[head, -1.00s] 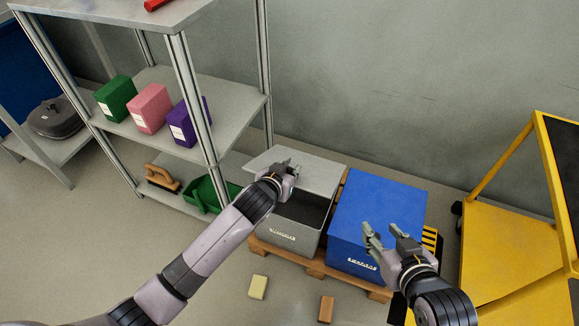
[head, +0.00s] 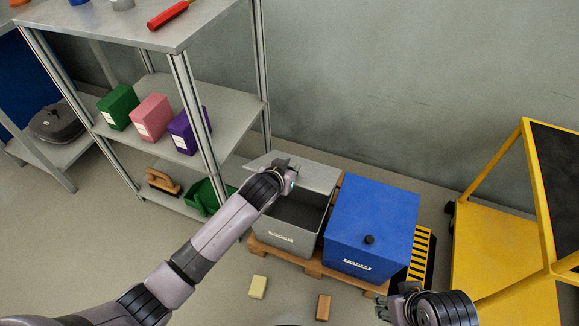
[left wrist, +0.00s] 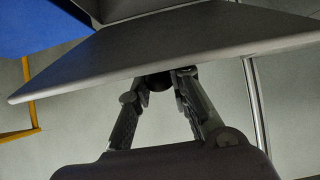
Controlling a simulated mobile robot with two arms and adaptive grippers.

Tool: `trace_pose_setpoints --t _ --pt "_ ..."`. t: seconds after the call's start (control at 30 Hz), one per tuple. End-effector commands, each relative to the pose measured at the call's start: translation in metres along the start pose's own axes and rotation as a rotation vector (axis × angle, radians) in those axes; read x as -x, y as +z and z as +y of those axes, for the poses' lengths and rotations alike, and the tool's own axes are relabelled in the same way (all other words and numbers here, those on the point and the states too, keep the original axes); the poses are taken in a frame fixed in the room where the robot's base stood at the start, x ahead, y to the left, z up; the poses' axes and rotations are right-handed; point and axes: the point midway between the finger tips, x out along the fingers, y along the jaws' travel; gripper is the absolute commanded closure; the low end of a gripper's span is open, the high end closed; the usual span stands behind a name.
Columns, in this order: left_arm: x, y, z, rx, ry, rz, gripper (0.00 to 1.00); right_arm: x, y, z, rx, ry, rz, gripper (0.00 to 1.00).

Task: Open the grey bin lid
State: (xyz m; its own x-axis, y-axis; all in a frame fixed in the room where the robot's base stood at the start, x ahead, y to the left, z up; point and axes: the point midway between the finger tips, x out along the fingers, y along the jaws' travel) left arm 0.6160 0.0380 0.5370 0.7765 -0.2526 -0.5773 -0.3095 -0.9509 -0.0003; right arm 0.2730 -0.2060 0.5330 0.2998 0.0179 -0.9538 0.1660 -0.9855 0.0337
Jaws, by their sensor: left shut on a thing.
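The grey bin (head: 282,236) stands on a wooden pallet, left of a blue bin. Its flat grey lid (head: 318,176) sits towards the back, and the dark interior shows in front of it. My left gripper (head: 290,170) is at the lid. In the left wrist view my left gripper (left wrist: 162,80) has its fingers closed on a dark knob (left wrist: 160,83) against the pale face of the lid (left wrist: 200,40). The knob is mostly hidden between the fingertips. My right gripper (head: 394,300) is empty, low in front of the blue bin, with its fingers apart.
The blue bin (head: 372,215) has its lid on, with a black knob. A metal shelf unit (head: 235,110) stands close on the left. A yellow cart (head: 490,250) is on the right. Two small blocks (head: 258,287) (head: 323,307) lie on the floor in front.

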Motion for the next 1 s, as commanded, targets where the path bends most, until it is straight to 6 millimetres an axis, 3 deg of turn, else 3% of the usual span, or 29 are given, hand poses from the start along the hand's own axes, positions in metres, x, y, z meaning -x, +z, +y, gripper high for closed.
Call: trace_pose_setpoints --t 0.57,0.6,0.9,1.0 --pt "-0.0005 -0.0022 -0.0026 0.000 -0.005 -0.003 1.00 -0.0051 0.0004 -0.0004 0.001 -0.001 -0.005 0.60" --pt "-0.0005 -0.0022 -0.0025 0.000 -0.005 -0.003 0.81 -0.0050 0.0001 -0.0004 0.001 -0.001 -0.004 0.60" --pt "-0.0004 -0.0016 -0.0012 0.000 -0.002 -0.004 0.61 -0.0036 -0.0030 -0.0001 0.001 0.000 0.004 0.60" --pt "-0.0003 -0.0014 -0.0008 0.000 -0.002 -0.005 0.60 -0.0034 -0.0036 -0.0001 0.001 0.000 0.005 0.60"
